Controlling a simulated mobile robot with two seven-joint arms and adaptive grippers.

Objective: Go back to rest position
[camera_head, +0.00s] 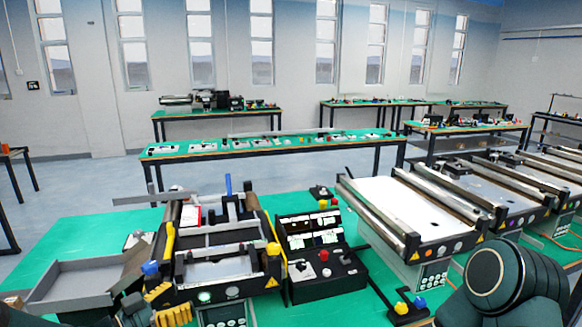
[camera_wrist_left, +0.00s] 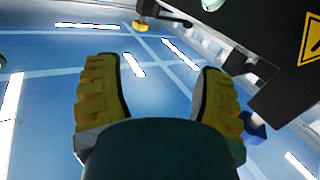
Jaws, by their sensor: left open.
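My left gripper (camera_head: 166,303) is low at the bottom left in the head view, beside the near side of the left mini conveyor (camera_head: 222,283). Its yellow ribbed fingers also show in the left wrist view (camera_wrist_left: 158,90), spread apart with nothing between them. Behind them in that view is a blue floor with pale lines. A dark machine edge with a yellow warning label (camera_wrist_left: 311,38) is close at the upper right. My right gripper is not in view; a dark green part of my right arm shows at the lower right of the head view.
A grey tray (camera_head: 75,285) lies left of the conveyor. A black control box (camera_head: 322,272) with a red button stands to its right. More conveyors (camera_head: 400,205) line the right side. Further green tables (camera_head: 270,144) stand behind.

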